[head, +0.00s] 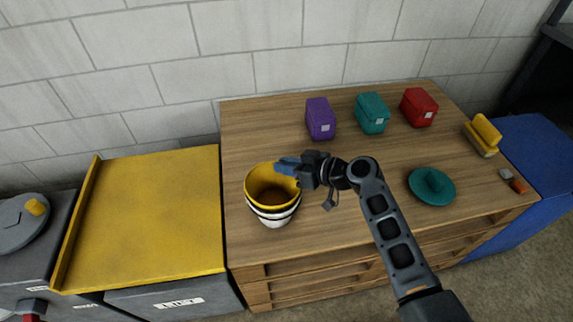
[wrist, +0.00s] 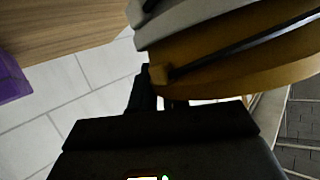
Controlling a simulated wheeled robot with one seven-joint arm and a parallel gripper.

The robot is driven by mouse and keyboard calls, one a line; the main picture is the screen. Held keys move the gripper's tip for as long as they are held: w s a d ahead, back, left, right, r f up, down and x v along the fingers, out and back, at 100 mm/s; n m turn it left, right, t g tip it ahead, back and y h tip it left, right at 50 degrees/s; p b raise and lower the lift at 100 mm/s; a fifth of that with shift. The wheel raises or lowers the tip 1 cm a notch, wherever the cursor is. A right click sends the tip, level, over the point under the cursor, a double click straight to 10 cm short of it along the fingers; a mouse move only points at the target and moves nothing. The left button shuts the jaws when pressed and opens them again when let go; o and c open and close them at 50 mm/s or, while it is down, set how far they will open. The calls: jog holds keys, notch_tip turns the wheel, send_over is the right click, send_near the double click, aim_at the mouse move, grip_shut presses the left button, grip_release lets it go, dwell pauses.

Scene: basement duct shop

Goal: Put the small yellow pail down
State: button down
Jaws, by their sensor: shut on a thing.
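The small yellow pail (head: 258,179) is at the left front of the wooden cabinet top, sitting in or directly on white pails (head: 274,218) with dark bands. Its open mouth faces up, slightly tilted. My gripper (head: 287,166) is shut on the yellow pail at the back right of its rim; its blue fingertips overlap the rim. In the wrist view the yellow pail (wrist: 235,68) fills the upper right, with a dark handle across it and white pail (wrist: 185,22) beside it. The fingertips are partly hidden there. Whether the yellow pail rests its weight on the white ones I cannot tell.
The wooden cabinet top (head: 345,200) is bare in the middle. Purple (head: 321,120), teal (head: 371,113) and red (head: 419,107) boxes stand along the back. A teal lid-like disc (head: 431,187) and a yellow-topped brush-like thing (head: 482,137) are at right. A yellow-topped bench (head: 150,210) adjoins at left.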

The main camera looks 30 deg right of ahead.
jog(key=shift+f+b, duration=0.25)
jog(key=shift+b, duration=0.2)
jog(key=shift+f, duration=0.1)
jog(key=c, duration=1.1)
grip_release()
jog(key=shift+r+p, duration=0.65)
jog(key=v, duration=0.6)
jog(key=b+v, duration=0.1)
jog(key=v, duration=0.4)
jog(key=shift+s+d+f, duration=0.1)
jog(key=shift+s+d, duration=0.1)
jog(key=shift+s, duration=0.25)
